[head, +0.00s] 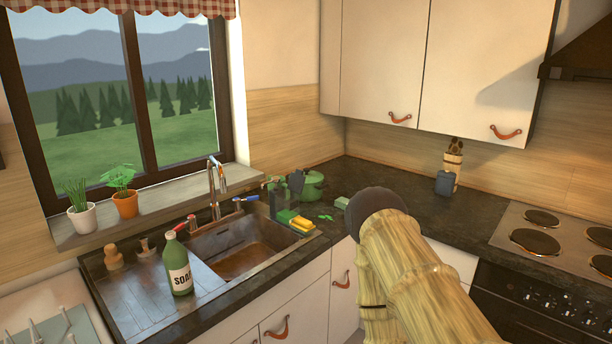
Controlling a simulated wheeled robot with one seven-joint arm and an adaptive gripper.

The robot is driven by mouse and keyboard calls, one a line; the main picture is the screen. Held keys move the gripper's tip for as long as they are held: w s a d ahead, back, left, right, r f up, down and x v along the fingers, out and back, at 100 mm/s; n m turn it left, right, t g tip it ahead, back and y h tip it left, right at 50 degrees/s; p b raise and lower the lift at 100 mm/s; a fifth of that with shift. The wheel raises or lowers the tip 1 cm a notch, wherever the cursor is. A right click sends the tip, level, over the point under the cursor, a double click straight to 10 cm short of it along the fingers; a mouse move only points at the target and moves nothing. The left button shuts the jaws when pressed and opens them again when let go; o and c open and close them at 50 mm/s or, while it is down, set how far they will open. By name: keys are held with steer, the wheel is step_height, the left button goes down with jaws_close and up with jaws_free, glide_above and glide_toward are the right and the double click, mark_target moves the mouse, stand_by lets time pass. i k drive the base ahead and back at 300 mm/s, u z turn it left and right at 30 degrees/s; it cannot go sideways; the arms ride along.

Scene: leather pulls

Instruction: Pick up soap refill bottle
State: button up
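The soap refill bottle (179,267) is green with a pale label reading "SOA…" and a narrow neck with a light-coloured top. It stands upright on the ribbed metal drainboard (150,301), just left of the sink basin (238,247). Nothing touches it from my side. My arm, textured like bamboo with a dark round joint cap, fills the lower right of the head view. My gripper is not visible; its opening and distance from the bottle cannot be seen.
A tap (213,190) rises behind the basin. A wooden figure-like item (114,258) and a small stopper-like item stand behind the bottle. Yellow-green sponges (296,221) and a green pot (312,186) sit right of the basin. A stove (560,238) is far right.

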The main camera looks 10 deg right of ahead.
mark_target(175, 255)
steer(key=z, duration=0.4)
steer(key=i, duration=1.1)
steer(key=u, duration=0.05)
steer(key=k, duration=0.45)
steer(key=u, duration=1)
steer(key=i, duration=0.5)
steer(key=z, duration=0.85)
steer(key=k, duration=0.1)
steer(key=z, duration=0.1)
